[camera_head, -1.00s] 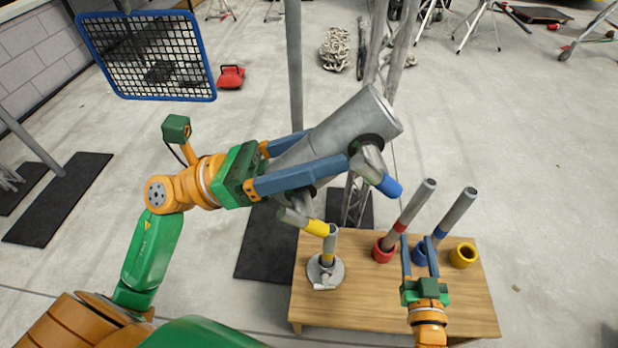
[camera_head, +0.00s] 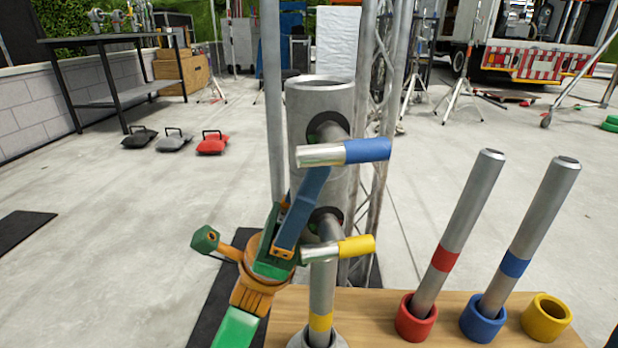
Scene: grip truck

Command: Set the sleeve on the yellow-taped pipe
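The sleeve, a large grey cylinder (camera_head: 310,100), stands upright at mid-view with its open top up. Two bright side fittings stick out of its front, one with a blue end (camera_head: 367,150) and one with a yellow end (camera_head: 356,246). My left gripper (camera_head: 302,205) is shut on the sleeve from the lower left; one blue finger lies along its side, the other is hidden. My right gripper is out of view.
A wooden table (camera_head: 380,305) holds a red-taped pipe (camera_head: 460,225) in a red cup (camera_head: 415,318), a blue-taped pipe (camera_head: 535,230) in a blue cup (camera_head: 483,318), and an empty yellow cup (camera_head: 546,318). A truss (camera_head: 378,100) and a pole (camera_head: 272,100) stand behind the sleeve.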

